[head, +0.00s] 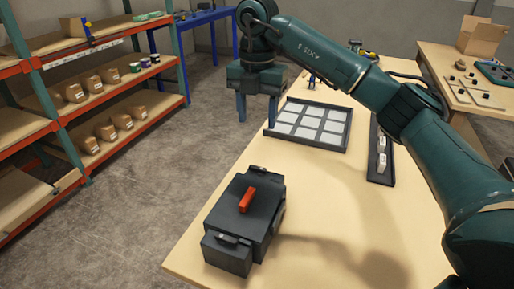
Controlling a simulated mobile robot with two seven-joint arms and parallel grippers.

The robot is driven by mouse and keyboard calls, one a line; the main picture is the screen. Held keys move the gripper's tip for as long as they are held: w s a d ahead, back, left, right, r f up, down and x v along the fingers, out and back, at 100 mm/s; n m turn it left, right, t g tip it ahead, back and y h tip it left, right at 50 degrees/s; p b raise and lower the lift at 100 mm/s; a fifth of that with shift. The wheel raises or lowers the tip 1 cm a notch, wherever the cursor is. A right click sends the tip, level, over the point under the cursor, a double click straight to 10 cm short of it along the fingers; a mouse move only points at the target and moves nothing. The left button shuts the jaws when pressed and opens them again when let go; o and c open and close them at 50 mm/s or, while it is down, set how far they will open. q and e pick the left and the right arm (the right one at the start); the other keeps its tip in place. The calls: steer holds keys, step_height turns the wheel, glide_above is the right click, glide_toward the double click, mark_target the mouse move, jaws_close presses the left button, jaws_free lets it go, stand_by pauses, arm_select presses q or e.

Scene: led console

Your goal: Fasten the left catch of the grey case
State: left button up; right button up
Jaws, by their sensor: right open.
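The dark grey case (262,221) stands closed-looking on the near left part of the table in the head view, with an orange-red handle (247,199) on top. A small dark catch-like part (227,239) shows at its near end and another (257,169) at its far end. I cannot tell which is the left catch or whether either is fastened. My right gripper (257,116) is open and empty, pointing down, above and beyond the case, apart from it, near the table's left edge. My left gripper is not in view.
A black tray of pale square tiles (345,135) lies beyond the case. A narrow dark tray with white parts (372,165) lies to the right, partly behind my arm. The wooden table (335,220) is clear right of the case. Shelves (95,85) stand left across the floor.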

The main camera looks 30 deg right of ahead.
mark_target(258, 167)
step_height(258, 167, down, 13)
steer(key=shift+s+p, duration=0.1)
steer(key=shift+p, duration=0.4)
steer(key=shift+c, duration=0.4)
steer(key=c, duration=0.6)
